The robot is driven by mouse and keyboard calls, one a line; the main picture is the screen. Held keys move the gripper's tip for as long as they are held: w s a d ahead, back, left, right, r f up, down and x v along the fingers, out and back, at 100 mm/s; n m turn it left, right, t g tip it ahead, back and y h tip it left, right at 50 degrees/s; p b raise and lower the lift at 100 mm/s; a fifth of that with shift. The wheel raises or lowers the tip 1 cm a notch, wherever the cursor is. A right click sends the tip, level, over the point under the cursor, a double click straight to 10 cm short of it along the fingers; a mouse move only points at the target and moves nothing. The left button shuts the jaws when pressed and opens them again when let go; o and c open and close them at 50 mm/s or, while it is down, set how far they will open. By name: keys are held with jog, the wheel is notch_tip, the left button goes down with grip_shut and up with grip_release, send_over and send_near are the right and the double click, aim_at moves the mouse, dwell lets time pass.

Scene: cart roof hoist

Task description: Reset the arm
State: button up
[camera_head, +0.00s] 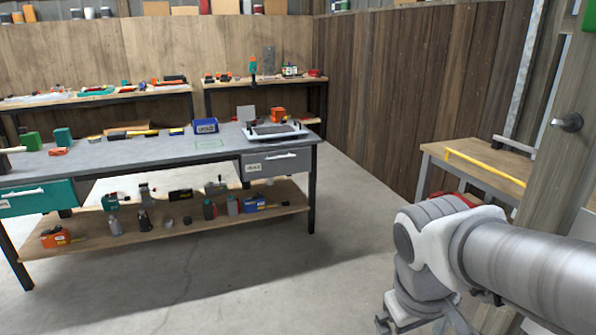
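My arm (500,255) reaches in from the right edge and bends downward at the lower right. Its lower end, which looks like my gripper (412,318), is at the bottom edge and partly cut off. I cannot make out whether its fingers are open or shut, or whether anything is between them. It is in front of bare concrete floor, apart from the workbench.
A grey workbench (130,160) with tools and a lower shelf stands at the left. A wooden table (470,160) with a yellow bar (485,168) is behind my arm. The middle floor (340,240) is clear.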

notch_tip(320, 180, up, 18)
jog(key=s+a+m+t+y+p, duration=0.1)
jog(key=s+a+m+t+p, duration=0.1)
jog(key=p, duration=1)
jog(key=shift+s+a+f+m+t+y, duration=0.2)
jog(key=shift+s+f+m+t+y, duration=0.15)
jog(key=shift+t, duration=0.35)
